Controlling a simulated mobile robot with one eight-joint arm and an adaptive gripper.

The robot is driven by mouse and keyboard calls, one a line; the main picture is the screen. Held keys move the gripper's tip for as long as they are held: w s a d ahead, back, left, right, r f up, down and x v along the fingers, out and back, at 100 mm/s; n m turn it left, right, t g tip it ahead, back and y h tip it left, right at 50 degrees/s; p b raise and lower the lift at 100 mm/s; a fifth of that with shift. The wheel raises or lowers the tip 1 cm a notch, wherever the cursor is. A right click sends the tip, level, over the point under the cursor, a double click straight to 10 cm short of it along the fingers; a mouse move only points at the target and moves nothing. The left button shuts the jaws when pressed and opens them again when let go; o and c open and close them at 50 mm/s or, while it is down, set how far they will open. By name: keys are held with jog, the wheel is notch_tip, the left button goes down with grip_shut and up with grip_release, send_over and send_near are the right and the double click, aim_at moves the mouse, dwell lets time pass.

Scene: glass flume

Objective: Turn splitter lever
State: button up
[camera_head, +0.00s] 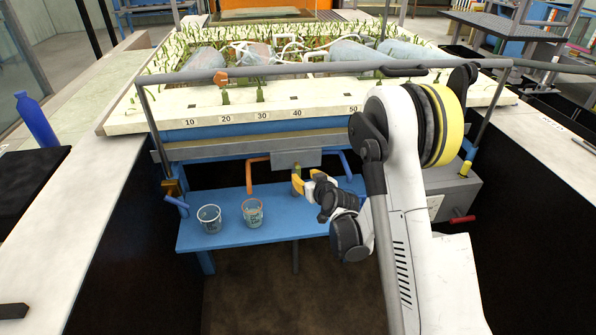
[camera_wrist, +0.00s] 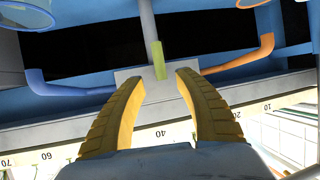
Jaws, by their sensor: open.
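The splitter lever (camera_wrist: 157,58) has a yellow-green grip on a thin grey rod. In the wrist view its grip end lies between the yellow fingertips of my gripper (camera_wrist: 160,79), with a gap on both sides. In the head view, the lever's grip (camera_head: 296,170) shows small beside my gripper (camera_head: 306,179), below the grey splitter box (camera_head: 297,158). My gripper is open, and I see no contact with the lever. An orange pipe (camera_head: 250,172) and a blue pipe (camera_head: 345,164) leave the box at opposite sides.
Two clear cups, one bluish (camera_head: 209,221) and one orange-marked (camera_head: 253,220), stand on the blue shelf (camera_head: 225,239) under the flume. A grey rail (camera_head: 300,70) runs above the numbered edge. A grey box with a red handle (camera_head: 462,219) stands right of my arm.

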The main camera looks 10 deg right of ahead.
aim_at(299, 173)
jog(key=b+x, duration=0.2)
jog(key=x, duration=0.5)
jog(key=shift+c, duration=0.4)
